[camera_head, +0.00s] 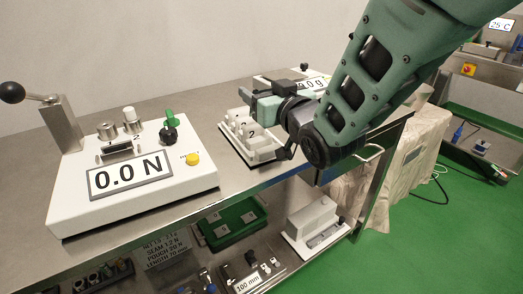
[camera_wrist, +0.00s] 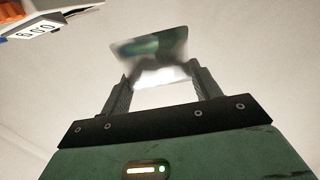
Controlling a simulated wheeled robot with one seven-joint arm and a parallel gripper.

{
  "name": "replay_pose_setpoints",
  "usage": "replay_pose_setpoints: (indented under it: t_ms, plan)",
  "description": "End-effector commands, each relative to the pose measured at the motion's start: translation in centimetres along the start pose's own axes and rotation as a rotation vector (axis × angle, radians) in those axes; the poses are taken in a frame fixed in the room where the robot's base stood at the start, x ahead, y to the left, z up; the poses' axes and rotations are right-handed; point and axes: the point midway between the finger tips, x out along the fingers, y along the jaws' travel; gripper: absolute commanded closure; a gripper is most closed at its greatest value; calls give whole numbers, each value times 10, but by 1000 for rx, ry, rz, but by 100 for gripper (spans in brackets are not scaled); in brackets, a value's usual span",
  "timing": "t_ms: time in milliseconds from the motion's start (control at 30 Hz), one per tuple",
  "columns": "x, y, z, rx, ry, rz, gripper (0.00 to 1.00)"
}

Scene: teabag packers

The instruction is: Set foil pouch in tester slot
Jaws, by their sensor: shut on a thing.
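My gripper (camera_wrist: 160,78) is shut on a shiny silver foil pouch (camera_wrist: 152,50), which sticks out past the fingertips in the wrist view. In the head view my gripper (camera_head: 249,103) is over the numbered white rack (camera_head: 262,156), and I cannot make out the pouch there. The white tester (camera_head: 75,212) stands to the left of my gripper, apart from it. Its display (camera_head: 128,176) reads 0.0 N. A dark slot piece (camera_head: 117,149) is on its top, near two metal cylinders (camera_head: 107,130).
A lever with a black knob (camera_head: 12,93) rises at the tester's left, and a green-and-black knob (camera_head: 168,131) and yellow button (camera_head: 192,158) are at its right. A scale (camera_head: 313,84) stands behind my arm. A lower shelf holds a green tray (camera_head: 228,224).

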Motion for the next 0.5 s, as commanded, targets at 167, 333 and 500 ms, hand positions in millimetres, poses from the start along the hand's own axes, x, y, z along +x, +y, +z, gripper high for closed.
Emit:
replay_pose_setpoints:
  t_ms: [167,333,500]
  plan:
    - [0,0,0,0,0,1,58]
    - [0,0,25,-4,-5,1,58]
    - [0,1,47,-2,-3,2,58]
